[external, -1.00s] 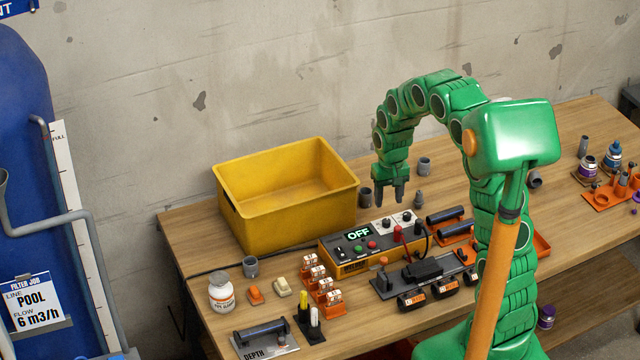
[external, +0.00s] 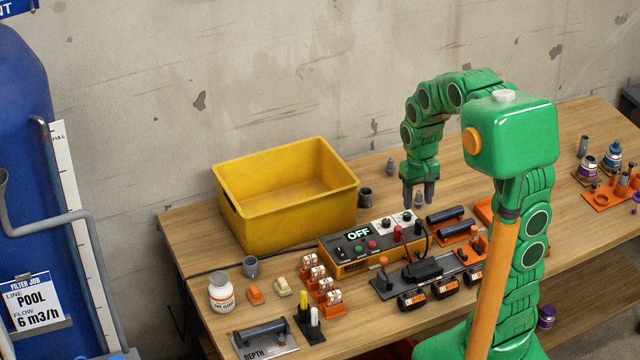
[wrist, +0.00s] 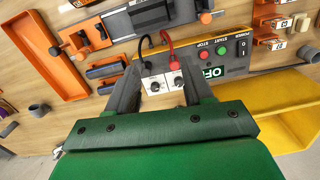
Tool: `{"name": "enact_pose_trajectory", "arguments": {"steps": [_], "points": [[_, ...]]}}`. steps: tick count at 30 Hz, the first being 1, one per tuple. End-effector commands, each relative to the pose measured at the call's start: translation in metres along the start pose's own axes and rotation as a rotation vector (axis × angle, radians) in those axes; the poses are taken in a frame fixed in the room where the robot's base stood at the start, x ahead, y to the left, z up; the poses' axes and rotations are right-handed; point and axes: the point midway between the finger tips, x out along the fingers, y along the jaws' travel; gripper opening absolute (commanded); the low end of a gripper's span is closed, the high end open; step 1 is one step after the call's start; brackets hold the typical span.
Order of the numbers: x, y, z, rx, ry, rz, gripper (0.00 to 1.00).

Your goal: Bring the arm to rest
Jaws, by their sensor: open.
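My green arm rises at the right of the bench and bends over it. My gripper (external: 420,194) hangs down above the bench, behind the right part of the control box (external: 350,259), whose display reads OFF. In the wrist view my gripper (wrist: 164,92) has its two dark fingers apart, with nothing between them but the view of the box's white dial panel (wrist: 164,83). I cannot tell how far above the bench the fingers are.
A yellow bin (external: 286,237) stands at the back left. Dark pipes (external: 445,215) lie in orange holders right of the box, and an orange tray (wrist: 49,52) lies beyond. A white bottle (external: 222,293) and a depth gauge block (external: 265,338) are at the front left.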

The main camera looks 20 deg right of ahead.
Motion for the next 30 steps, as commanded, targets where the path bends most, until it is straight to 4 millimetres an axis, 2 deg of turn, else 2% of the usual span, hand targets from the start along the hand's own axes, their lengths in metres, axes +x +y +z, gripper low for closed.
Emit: {"name": "enact_pose_trajectory", "arguments": {"steps": [3,13,24,30], "points": [[-0.013,0.004,0.028,-0.007,-0.008,0.000,0.52],[-0.035,0.016,0.105,-0.034,-0.038,0.000,0.52],[-0.045,0.027,0.192,-0.066,-0.074,0.001,0.52],[-0.044,0.032,0.230,-0.081,-0.093,0.004,0.52]]}}
